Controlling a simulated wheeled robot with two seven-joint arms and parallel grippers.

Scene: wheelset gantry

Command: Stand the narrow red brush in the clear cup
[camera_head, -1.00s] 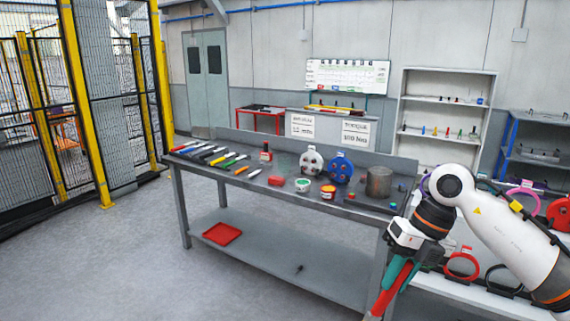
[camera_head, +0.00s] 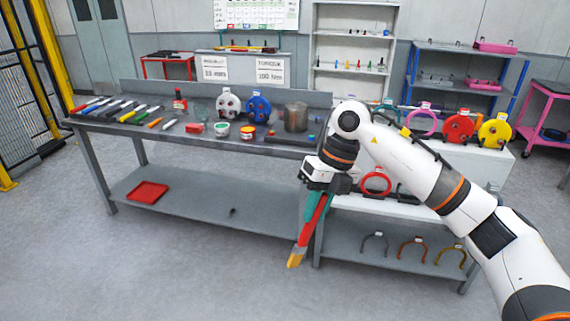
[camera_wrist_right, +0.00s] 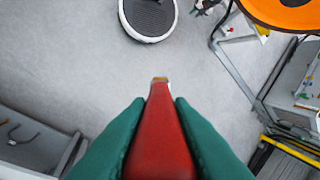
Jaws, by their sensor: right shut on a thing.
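My right gripper (camera_head: 315,207) is shut on the narrow red brush (camera_head: 308,228). The brush hangs tilted, its yellowish tip low, in front of the workbench and well away from the cup. In the right wrist view the red brush (camera_wrist_right: 160,140) lies between the two green fingers of the right gripper (camera_wrist_right: 160,120). A small see-through vessel that looks like the clear cup (camera_head: 201,112) stands on the workbench, behind the red block and left of the white reel; its inside is too small to make out. My left gripper is not in view.
The grey workbench (camera_head: 262,148) carries a row of markers (camera_head: 120,110), a red block (camera_head: 194,128), small tubs (camera_head: 247,132), two reels (camera_head: 258,109) and a metal pot (camera_head: 296,117). A red tray (camera_head: 148,192) lies on its lower shelf. Floor in front is clear.

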